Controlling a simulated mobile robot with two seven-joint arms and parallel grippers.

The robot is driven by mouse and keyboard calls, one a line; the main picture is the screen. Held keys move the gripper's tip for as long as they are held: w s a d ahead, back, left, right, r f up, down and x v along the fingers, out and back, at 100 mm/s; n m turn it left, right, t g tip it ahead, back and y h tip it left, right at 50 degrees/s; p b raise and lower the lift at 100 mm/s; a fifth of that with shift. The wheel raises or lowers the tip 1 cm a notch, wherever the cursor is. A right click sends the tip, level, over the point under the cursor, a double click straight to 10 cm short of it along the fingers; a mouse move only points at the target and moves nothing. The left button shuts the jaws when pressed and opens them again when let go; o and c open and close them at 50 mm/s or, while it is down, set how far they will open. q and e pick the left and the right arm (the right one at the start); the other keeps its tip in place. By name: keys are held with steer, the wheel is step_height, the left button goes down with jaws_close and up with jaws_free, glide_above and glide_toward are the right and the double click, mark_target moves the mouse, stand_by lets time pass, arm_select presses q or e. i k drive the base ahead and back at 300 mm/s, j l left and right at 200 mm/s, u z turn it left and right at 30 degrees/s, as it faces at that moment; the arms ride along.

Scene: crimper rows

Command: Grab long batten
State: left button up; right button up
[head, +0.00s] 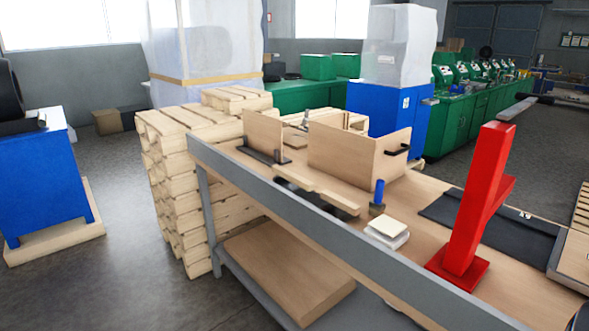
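A long, narrow light-wood batten (318,190) lies on the workbench (425,190), along its near left side. It runs from beside the dark metal fixture towards the blue-handled tool. Part of it lies over a dark item on the bench top. Nothing holds it. Neither of my grippers can be made out in the head view.
Upright wooden panels (345,155) stand just behind the batten. A blue-handled tool (377,195), a small white stack (386,232), a dark mat (500,228) and a tall red stand (477,205) are on the bench.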

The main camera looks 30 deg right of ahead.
mark_target(307, 185)
steer(key=i+j+z, duration=0.2)
steer(key=i+z, duration=0.25)
steer(key=i+j+z, duration=0.3)
steer(key=i+z, duration=0.15)
